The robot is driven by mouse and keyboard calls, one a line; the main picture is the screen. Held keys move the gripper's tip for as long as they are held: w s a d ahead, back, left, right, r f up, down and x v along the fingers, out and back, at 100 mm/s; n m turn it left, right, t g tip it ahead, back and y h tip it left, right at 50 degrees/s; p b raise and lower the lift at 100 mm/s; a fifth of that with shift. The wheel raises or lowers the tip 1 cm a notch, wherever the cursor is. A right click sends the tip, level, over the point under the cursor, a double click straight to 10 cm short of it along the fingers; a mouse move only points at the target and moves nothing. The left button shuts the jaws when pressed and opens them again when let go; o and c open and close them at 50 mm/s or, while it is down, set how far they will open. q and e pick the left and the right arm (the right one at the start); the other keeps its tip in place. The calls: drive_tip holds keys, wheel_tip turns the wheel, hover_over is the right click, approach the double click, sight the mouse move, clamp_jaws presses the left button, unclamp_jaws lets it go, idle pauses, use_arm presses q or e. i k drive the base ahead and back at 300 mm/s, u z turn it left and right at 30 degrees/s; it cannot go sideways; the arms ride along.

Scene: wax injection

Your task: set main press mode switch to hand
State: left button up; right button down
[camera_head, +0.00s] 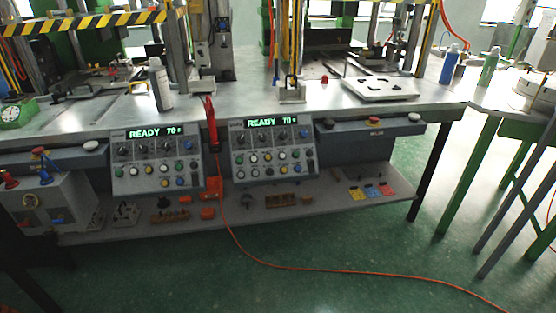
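Two grey control panels hang at the front of the press bench, a left panel (157,158) and a right panel (272,148). Each has a green display reading READY 70, a row of dark rotary knobs, and rows of coloured buttons below. Black knobs show on the left panel (143,147) and on the right panel (254,138). The labels are too small to read, so I cannot tell which knob is the mode switch or where it points. Neither of my grippers is in view.
A red-handled tool (211,125) hangs between the panels, with an orange cable (300,268) running over the green floor. The metal bench (240,97) holds a spray can (159,83) and a white plate (380,88). A lower shelf (330,196) carries small parts.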

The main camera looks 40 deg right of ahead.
sight(311, 164)
drive_tip(key=z, duration=0.3)
drive_tip(key=i, duration=1.4)
drive_tip(key=z, duration=0.6)
